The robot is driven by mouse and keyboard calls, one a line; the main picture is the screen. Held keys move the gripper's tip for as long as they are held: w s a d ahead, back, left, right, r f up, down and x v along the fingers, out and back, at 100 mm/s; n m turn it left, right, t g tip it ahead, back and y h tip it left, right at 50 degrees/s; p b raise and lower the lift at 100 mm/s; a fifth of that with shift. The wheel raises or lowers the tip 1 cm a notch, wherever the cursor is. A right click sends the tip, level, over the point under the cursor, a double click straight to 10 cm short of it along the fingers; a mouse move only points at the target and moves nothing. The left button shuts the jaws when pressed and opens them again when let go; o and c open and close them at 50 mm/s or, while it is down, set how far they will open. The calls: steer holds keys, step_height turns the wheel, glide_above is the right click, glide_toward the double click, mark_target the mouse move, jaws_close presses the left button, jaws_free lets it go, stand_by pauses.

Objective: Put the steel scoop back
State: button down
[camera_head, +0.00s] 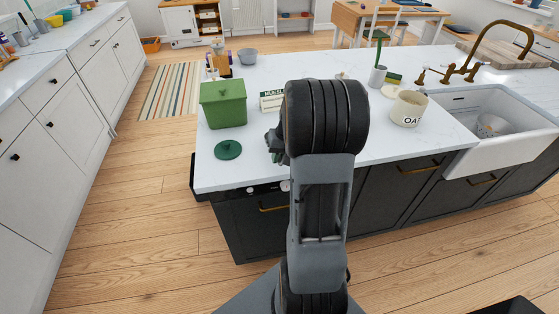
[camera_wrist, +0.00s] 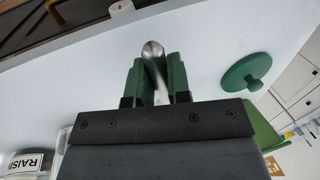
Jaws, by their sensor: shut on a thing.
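The steel scoop (camera_wrist: 153,52) shows in the wrist view as a shiny rounded metal end with a thin handle between the dark green fingers. My gripper (camera_wrist: 157,78) is shut on it, over the white counter. In the head view my arm hides most of the gripper (camera_head: 275,146) and I cannot make out the scoop.
A cream oats canister (camera_head: 409,110) stands right of my arm, before the white sink (camera_head: 500,130). A labelled container (camera_head: 271,101) stands behind my gripper. A raisins container (camera_wrist: 28,163) shows in the wrist view. The counter's front left corner is clear.

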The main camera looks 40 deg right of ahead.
steer(key=shift+d+x, duration=0.2)
steer(key=shift+x, duration=0.8)
steer(key=shift+s+f, duration=0.2)
steer(key=shift+f, duration=0.05)
steer(key=c, duration=1.1)
jaws_free()
steer(key=shift+r, duration=0.1)
steer(key=v, duration=1.1)
steer(key=s+a+n+t, duration=0.1)
steer(key=s+a, duration=0.2)
steer(key=a, duration=0.4)
steer(key=s+a+r+n+t+h, duration=0.1)
steer(key=s+a+n, duration=0.1)
steer(key=a, duration=0.5)
steer(key=s+a+n+h, duration=0.1)
steer(key=s+a, duration=0.3)
steer(key=a, duration=0.4)
steer(key=shift+s+a+r+n+t, duration=0.1)
steer(key=shift+s+r+n+t, duration=0.1)
steer(key=shift+r+n+t, duration=0.3)
